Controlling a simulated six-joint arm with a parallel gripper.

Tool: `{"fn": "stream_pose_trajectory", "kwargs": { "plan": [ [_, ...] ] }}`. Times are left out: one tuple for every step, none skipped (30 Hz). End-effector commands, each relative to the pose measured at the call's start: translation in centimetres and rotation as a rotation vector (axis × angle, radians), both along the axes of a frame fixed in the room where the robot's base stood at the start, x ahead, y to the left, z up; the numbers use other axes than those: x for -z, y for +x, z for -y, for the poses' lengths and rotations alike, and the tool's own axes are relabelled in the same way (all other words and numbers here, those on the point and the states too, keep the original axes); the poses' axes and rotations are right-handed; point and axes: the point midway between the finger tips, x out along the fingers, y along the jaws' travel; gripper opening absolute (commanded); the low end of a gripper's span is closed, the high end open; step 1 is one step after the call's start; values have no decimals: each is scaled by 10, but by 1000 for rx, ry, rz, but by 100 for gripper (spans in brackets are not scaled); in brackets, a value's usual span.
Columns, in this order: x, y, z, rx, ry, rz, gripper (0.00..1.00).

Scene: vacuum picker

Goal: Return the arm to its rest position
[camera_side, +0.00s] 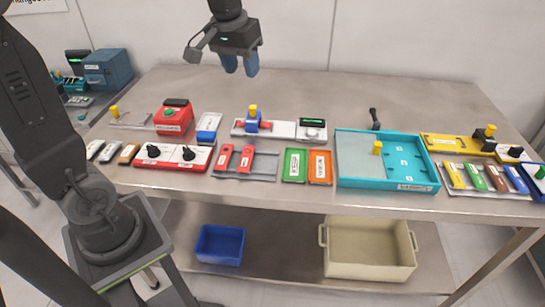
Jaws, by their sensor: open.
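My gripper (239,64) hangs above the back of the metal table (310,88), with its two blue fingers pointing down. The fingers are apart and nothing is between them. It is well clear of the things on the table. My dark arm shows at the left of the picture and at the top, where the link above the gripper is cut off by the picture's edge.
A blue and white fixture with a yellow knob (253,112) stands in front of the gripper. Other items include a red box (173,118), a teal tray (338,160) and a yellow fixture (455,146). Bins stand on the lower shelf. The table's back is bare.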

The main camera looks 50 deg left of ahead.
Motion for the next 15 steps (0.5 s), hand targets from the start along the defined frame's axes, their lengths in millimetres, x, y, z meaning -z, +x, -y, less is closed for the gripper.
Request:
{"fn": "stream_pose_trajectory", "kwargs": {
  "plan": [
    [-5, -21, 16, 48, 12, 33, 45],
    [-5, -31, 23, 77, 19, 49, 45],
    [-5, -46, 33, 112, 27, 70, 45],
    [-4, -57, 40, 139, 33, 86, 45],
    [-3, -68, 46, 166, 40, 103, 45],
    [-1, -82, 54, 200, 47, 124, 45],
    [2, -92, 59, 226, 54, 140, 45],
    [5, -102, 63, 248, 58, 155, 45],
    [9, -113, 69, 278, 65, 174, 45],
    [12, -121, 72, 299, 69, 186, 45],
    [15, -129, 75, 318, 74, 198, 45],
    [19, -137, 79, 339, 79, 212, 45],
    [22, -142, 81, 354, 82, 221, 45],
    [25, -147, 82, 366, 85, 229, 45],
    [28, -152, 84, 379, 87, 237, 45]
  ]
}}
